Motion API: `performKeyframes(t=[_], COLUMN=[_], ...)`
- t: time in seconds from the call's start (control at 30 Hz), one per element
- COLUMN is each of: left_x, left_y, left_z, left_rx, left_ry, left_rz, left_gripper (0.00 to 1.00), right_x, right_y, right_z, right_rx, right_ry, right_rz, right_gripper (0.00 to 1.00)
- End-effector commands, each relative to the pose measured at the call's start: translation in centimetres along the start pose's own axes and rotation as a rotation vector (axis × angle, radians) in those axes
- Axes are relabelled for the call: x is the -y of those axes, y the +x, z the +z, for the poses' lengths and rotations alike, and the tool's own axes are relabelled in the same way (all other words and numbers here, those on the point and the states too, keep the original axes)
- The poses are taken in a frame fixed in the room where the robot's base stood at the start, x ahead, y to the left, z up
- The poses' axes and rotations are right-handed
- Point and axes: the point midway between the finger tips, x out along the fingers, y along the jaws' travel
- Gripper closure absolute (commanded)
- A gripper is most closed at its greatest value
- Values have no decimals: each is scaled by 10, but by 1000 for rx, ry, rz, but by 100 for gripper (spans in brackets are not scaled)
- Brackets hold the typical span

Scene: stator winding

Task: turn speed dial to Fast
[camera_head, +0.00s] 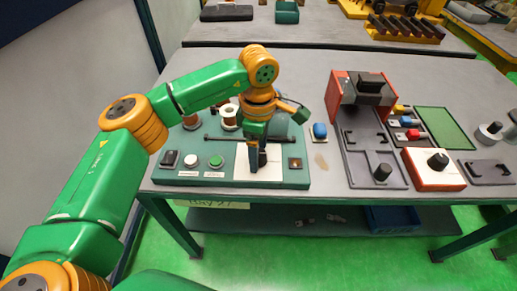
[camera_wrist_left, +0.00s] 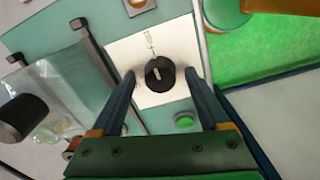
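The speed dial (camera_wrist_left: 160,74) is a round black knob with a pale mark, on a white plate (camera_wrist_left: 125,55) with small print I cannot read. In the head view the plate (camera_head: 274,166) is at the front of the green machine panel, and the dial is mostly hidden by my gripper. My left gripper (camera_head: 257,166) points down over the plate. In the left wrist view its fingers (camera_wrist_left: 160,74) are open, one on each side of the dial, with gaps between. I cannot tell how far above the plate the tips are. My right gripper is not in view.
A green button (camera_head: 216,161), a white button (camera_head: 190,161) and a black switch (camera_head: 169,158) sit left of the plate. A small square control (camera_head: 295,164) is to the right. Copper spools (camera_head: 191,119) stand behind. A red-and-grey machine (camera_head: 361,96) stands further right.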

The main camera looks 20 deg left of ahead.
Motion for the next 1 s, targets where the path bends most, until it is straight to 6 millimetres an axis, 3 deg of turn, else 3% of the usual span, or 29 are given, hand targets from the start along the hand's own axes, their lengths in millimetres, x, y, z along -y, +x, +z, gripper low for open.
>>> performKeyframes(t=[0.17, 0.4, 0.5, 1.0], left_x=[-1, -1, 0, 0], left_y=[-9, -59, -69, -71], left_z=[0, 0, 0, 0], left_rx=[0, 0, 0, 0], left_ry=[-1, 0, 0, 0], left_rz=[2, 3, 1, -1], left_gripper=[21, 21, 21, 21], right_x=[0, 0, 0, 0], right_y=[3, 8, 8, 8], right_z=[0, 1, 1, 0], right_rx=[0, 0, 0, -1], right_ry=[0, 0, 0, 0], right_rz=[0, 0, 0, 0], right_gripper=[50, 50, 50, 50])
